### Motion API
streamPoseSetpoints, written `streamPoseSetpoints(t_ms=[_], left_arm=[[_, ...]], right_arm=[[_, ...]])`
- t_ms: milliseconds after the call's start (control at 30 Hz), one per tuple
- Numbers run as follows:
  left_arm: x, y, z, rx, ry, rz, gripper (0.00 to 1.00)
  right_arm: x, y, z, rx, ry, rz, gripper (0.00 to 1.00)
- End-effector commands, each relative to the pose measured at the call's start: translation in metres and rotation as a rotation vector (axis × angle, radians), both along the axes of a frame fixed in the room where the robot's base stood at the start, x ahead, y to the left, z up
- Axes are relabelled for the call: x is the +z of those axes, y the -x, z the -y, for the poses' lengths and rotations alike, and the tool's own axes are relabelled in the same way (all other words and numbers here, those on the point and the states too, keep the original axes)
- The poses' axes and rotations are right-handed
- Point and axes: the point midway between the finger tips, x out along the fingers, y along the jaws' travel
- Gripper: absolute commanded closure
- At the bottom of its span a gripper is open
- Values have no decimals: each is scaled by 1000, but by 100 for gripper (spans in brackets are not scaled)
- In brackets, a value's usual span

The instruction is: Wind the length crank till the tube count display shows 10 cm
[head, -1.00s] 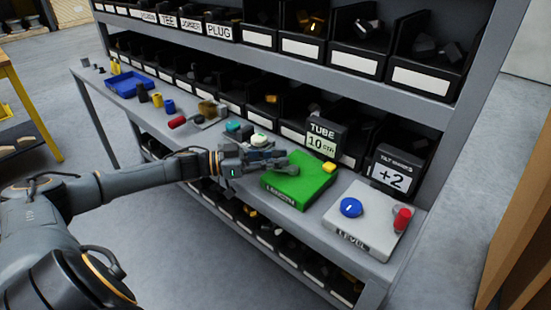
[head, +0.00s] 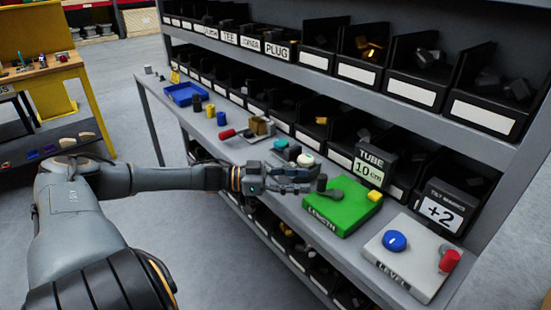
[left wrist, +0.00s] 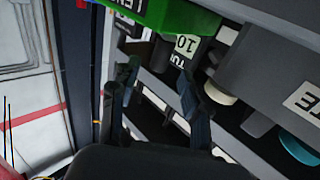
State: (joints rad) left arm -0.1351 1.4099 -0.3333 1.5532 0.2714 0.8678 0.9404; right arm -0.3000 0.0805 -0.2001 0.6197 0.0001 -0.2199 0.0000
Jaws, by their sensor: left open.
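The green LENGTH box (head: 345,212) stands on the shelf bench. Its dark grey crank (head: 335,195) lies on top, with an upright handle knob (head: 322,183) at the left end. The black TUBE display (head: 368,170) behind it reads 10 cm. My left gripper (head: 309,181) is open just left of the handle knob; I cannot tell whether they touch. In the left wrist view the open fingers (left wrist: 158,78) have nothing visible between them, with the green box (left wrist: 180,14) and the display (left wrist: 184,48) beyond. My right gripper is not in view.
A yellow button (head: 375,196) sits on the green box. To the right are a LEVEL box (head: 405,262) with blue and red knobs, and a display (head: 441,211) reading +2. A white round part (head: 305,160) is close behind my gripper. Black bins line the back.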

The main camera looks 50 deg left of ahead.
Motion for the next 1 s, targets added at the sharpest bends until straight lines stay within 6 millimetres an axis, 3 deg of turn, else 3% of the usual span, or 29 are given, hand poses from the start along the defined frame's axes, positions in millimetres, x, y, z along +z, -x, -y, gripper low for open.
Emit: streamPoseSetpoints(t_ms=[467, 1000], left_arm=[[-2, 38, -37, -5, -2, -6, 54], [0, 42, -44, 0, 0, 1, 54]], right_arm=[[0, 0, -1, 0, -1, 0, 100], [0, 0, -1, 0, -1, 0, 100]])
